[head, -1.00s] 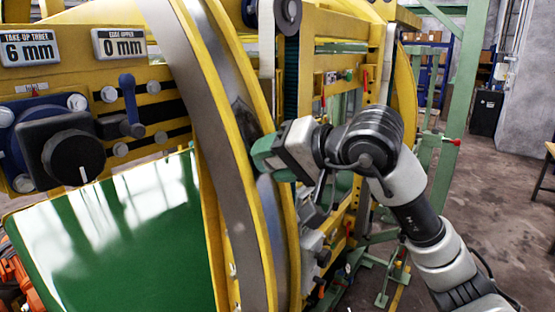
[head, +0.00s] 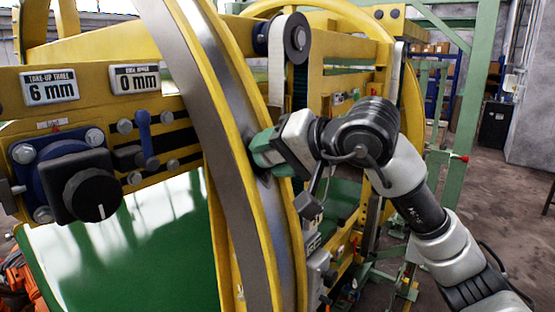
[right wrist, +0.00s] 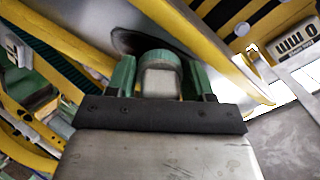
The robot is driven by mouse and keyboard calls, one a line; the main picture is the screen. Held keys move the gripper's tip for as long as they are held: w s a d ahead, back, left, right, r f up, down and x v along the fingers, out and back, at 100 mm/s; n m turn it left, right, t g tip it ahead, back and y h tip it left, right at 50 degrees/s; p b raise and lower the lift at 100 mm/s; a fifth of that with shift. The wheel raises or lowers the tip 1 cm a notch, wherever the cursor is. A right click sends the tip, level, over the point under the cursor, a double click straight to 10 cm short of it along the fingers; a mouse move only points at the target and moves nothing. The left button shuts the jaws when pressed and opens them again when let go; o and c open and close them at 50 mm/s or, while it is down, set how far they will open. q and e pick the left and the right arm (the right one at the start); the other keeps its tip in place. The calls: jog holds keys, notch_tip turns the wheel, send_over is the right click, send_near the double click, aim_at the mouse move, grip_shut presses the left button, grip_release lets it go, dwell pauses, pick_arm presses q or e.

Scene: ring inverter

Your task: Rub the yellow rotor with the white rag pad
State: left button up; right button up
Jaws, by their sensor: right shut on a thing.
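The yellow rotor (head: 288,240) is a large ring with a grey steel band, standing upright across the middle of the head view. It fills the top of the right wrist view (right wrist: 185,28), where its steel face carries a dark smudge (right wrist: 125,42). My right gripper (head: 263,152) has green fingers and is against or very near the ring's steel face. In the right wrist view its fingers (right wrist: 160,85) are shut on a block with a pale face, likely the white rag pad (right wrist: 160,80). Contact with the steel is hard to tell. My left gripper is not in view.
A yellow panel with a black knob (head: 92,188) and number plates stands at the left, above a glossy green sheet (head: 130,240). A grey roller (head: 297,38) sits behind the ring. A green frame post (head: 472,90) and open floor (head: 515,200) are at the right.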

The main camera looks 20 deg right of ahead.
aim_at(266, 194)
jog(key=shift+w+a+r+p, duration=0.25)
jog(key=shift+r+p, duration=0.2)
jog(key=shift+r, duration=0.35)
jog(key=shift+w+a+r+p, duration=0.25)
jog(key=shift+r+p, duration=0.25)
jog(key=shift+r, duration=0.35)
jog(key=shift+w+a+r+p, duration=0.15)
jog(key=shift+w+r+p, duration=0.25)
jog(key=shift+r, duration=0.4)
jog(key=shift+a+f+b, duration=0.1)
jog(key=shift+f+b, duration=0.1)
jog(key=shift+b, duration=0.1)
jog(key=shift+s+d+f+b, duration=0.15)
jog(key=shift+d+f+b, duration=0.05)
jog(key=shift+f+b, duration=0.75)
jog(key=f+b, duration=0.1)
jog(key=b, duration=0.1)
jog(key=s+d+f+b, duration=0.1)
jog(key=f+b, duration=0.1)
jog(key=s+f+b, duration=0.1)
jog(key=f+b, duration=0.1)
jog(key=shift+s+d+f, duration=0.1)
jog(key=shift+d+f, duration=0.15)
jog(key=f+b, duration=0.3)
jog(key=shift+s+d, duration=0.35)
jog(key=shift+s, duration=0.05)
jog(key=shift+s+f+b, duration=0.1)
jog(key=shift+f+b, duration=0.05)
jog(key=shift+b, duration=0.35)
jog(key=shift+s, duration=0.1)
